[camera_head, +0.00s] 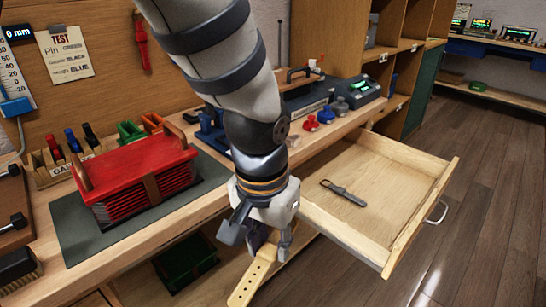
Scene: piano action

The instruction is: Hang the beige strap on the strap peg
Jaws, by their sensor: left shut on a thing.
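My left gripper (266,240) is at the lower middle, in front of the workbench and left of the open drawer. It is shut on the beige strap (252,282), a flat band with small holes. The strap hangs down below the fingers, slanting to the lower left, and its upper end is partly hidden by the gripper. I cannot pick out the strap peg with certainty. A red strap-like thing (142,42) hangs on the wooden back panel. My right gripper is not in view.
The open drawer (433,193) juts out at right with a dark tool (343,192) inside. A red slatted block (140,178) stands on a dark mat (68,229) on the bench. A green bin (187,262) is below. Open floor (485,215) lies at right.

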